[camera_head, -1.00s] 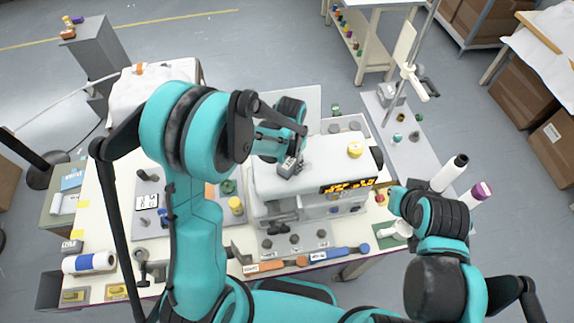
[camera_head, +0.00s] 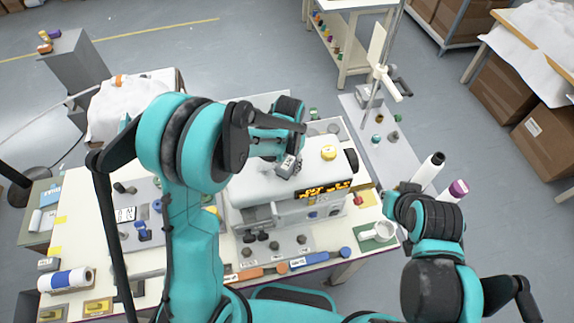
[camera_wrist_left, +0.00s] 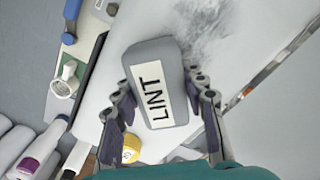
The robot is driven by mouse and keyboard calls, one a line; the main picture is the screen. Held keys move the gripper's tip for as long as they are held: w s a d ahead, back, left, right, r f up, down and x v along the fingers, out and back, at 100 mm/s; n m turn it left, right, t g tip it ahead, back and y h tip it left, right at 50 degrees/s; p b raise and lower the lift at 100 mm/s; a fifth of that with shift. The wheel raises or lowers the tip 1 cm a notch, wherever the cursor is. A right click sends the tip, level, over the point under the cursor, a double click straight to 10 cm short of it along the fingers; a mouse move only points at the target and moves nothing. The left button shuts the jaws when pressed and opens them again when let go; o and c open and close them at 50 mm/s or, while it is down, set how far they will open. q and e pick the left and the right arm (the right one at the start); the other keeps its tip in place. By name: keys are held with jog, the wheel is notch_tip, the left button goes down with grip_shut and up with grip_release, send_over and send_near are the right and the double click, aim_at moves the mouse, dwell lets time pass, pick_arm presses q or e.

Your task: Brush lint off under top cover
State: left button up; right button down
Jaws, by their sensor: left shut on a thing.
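My left gripper (camera_head: 291,158) is shut on a grey block marked LINT, the lint brush (camera_head: 288,166). The brush also shows between both fingers in the left wrist view (camera_wrist_left: 158,84). It is over the top of the white sewing machine (camera_head: 250,183). In the left wrist view a dark grey lint smudge (camera_wrist_left: 203,32) lies on a white surface just beyond the brush. I cannot tell whether the brush touches that surface. My right arm is at the right of the head view; its fingers do not show.
A yellow spool (camera_head: 328,152) sits on the machine top, right of the brush. Orange-handled (camera_head: 262,271) and blue-handled (camera_head: 321,257) tools lie along the front edge.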

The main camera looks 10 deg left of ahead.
pick_arm(q)
jog(key=r, duration=0.2)
jog(key=r+p, duration=0.1)
jog(key=r, duration=0.1)
jog(key=r+p, duration=0.1)
jog(key=shift+s+a+r, duration=0.25)
jog(key=shift+a+r, duration=0.15)
jog(key=shift+w+d+r+p, duration=0.15)
jog(key=shift+r+p, duration=0.15)
jog(key=shift+r, duration=0.25)
jog(key=shift+w+d+r+p, duration=0.1)
jog(key=shift+r+p, duration=0.2)
jog(key=shift+r, duration=0.2)
jog(key=shift+s+a+r+p, duration=0.2)
jog(key=shift+r+p, duration=0.1)
jog(key=shift+r, duration=0.3)
jog(key=shift+d, duration=0.1)
jog(key=shift+w+f, duration=0.1)
jog(key=shift+f, duration=0.1)
